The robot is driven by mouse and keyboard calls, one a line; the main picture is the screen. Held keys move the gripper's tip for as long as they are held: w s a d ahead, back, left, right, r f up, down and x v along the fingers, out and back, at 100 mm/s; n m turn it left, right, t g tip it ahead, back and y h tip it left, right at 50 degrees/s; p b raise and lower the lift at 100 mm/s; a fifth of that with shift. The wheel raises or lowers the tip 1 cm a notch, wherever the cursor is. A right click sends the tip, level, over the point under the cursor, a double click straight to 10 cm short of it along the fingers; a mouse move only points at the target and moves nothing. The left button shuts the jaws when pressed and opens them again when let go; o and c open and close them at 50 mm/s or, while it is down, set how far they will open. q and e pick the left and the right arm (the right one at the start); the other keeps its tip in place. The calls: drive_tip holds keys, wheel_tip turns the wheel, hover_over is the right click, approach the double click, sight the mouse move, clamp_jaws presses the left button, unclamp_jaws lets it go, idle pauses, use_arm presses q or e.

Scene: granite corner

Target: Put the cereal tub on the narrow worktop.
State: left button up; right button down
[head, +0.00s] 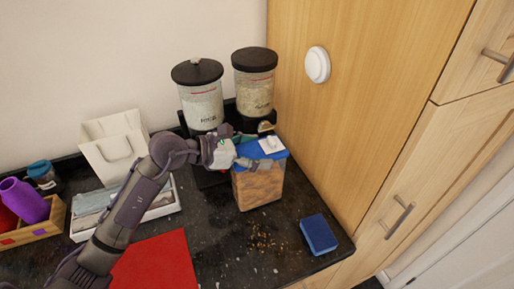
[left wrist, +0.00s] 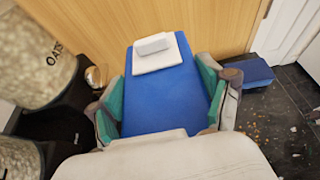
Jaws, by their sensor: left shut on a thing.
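The cereal tub (head: 258,188) is a clear box of orange-brown cereal with a blue lid and a white flap. It is upright at the black speckled worktop, in front of the dispensers; I cannot tell whether its base touches the surface. My left gripper (head: 255,158) is shut on the tub near its top. In the left wrist view, the gripper's green-padded fingers (left wrist: 162,100) lie on both sides of the blue lid (left wrist: 160,93). The worktop (head: 225,255) runs along the wall to the wooden cabinet. My right gripper is not in view.
Two black-lidded dispensers (head: 201,105) stand behind the tub. A blue sponge (head: 318,234) lies near the right edge, with crumbs (head: 262,240) beside it. A red mat (head: 160,262), a white tray (head: 163,208), a cream bag (head: 112,150) and a wooden box (head: 40,233) are left.

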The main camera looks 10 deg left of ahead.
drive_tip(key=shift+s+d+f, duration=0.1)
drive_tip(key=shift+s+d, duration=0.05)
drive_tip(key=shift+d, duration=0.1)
use_arm(q)
drive_tip(key=shift+f, duration=0.2)
drive_tip(key=o, duration=1.7)
drive_tip(key=shift+o, duration=0.2)
drive_tip(key=shift+r, duration=0.2)
drive_tip(key=b+v, duration=0.4)
drive_tip(key=v, duration=0.8)
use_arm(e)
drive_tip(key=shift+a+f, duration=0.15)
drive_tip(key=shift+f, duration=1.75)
